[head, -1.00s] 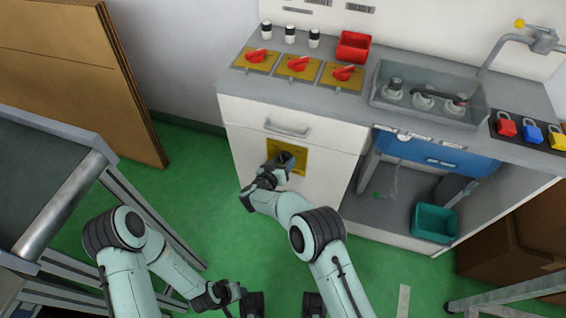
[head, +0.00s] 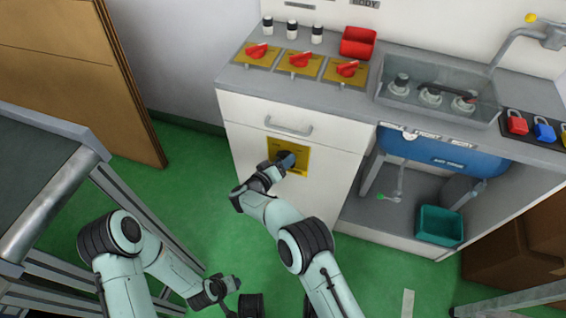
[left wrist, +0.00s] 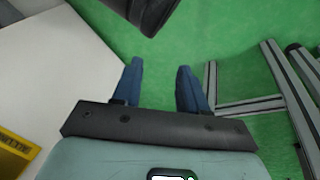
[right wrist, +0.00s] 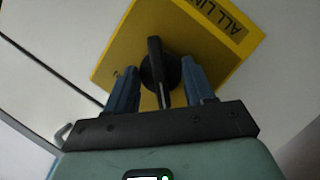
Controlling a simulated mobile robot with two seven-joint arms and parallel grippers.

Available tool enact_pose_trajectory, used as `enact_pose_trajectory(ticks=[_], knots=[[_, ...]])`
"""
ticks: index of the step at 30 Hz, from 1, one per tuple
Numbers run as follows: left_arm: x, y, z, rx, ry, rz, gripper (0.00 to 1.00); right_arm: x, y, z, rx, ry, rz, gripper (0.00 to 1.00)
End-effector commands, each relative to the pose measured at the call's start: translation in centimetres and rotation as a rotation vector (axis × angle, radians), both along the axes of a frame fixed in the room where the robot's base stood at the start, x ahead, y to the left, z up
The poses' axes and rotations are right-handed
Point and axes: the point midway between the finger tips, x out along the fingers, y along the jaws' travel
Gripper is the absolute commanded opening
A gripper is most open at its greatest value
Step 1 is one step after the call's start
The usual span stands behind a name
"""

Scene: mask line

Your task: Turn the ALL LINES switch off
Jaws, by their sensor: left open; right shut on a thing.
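The ALL LINES switch is a black rotary handle (right wrist: 156,62) on a yellow plate (right wrist: 198,62), lettered "ALL LIN…" where visible. The plate (head: 301,168) is on the white cabinet front below a drawer. My right gripper (head: 285,162) is at the plate and covers part of the switch. The handle's on/off marks cannot be read. My left gripper (left wrist: 160,75) is open and empty over the green floor.
Several things stand on the counter: red knobs (head: 301,60) on yellow plates, a red bin (head: 358,42), a clear-covered box (head: 437,93) and padlocks (head: 517,123). A drawer handle (head: 289,127) juts out above the switch. A grey table (head: 40,190) is at left.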

Motion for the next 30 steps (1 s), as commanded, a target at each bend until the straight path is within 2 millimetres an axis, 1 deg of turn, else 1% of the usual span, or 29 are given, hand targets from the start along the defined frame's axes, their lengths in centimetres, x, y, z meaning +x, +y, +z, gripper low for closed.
enact_pose_trajectory(ticks=[8, 9, 10, 18, 22, 26, 30], knots=[[0.0, 0.0, 0.0, 0.000, 0.000, 0.000, 0.43, 0.0, 0.0, -0.1, -0.003, 0.003, 0.000, 0.23], [0.0, 0.0, 0.0, 0.000, 0.000, 0.000, 0.43, 0.0, -0.1, -0.1, -0.003, 0.003, 0.000, 0.66], [0.0, 0.0, 0.0, 0.000, 0.000, 0.000, 0.43, 0.0, -0.1, -0.1, -0.003, 0.003, 0.000, 0.76], [0.0, 0.0, 0.0, 0.000, 0.001, 0.000, 0.43, 0.0, 0.0, 0.0, -0.001, 0.002, 0.000, 0.77], [-0.3, -0.2, 0.3, -0.004, 0.007, -0.003, 0.43, -0.5, 0.4, 0.2, -0.001, 0.002, 0.001, 0.77], [-1.2, -0.7, 1.0, -0.016, 0.031, -0.013, 0.43, -2.1, 1.6, 0.9, -0.001, 0.002, 0.004, 0.77], [-2.5, -1.3, 1.9, -0.032, 0.063, -0.027, 0.43, -4.7, 3.3, 1.9, -0.002, 0.002, 0.004, 0.77]])
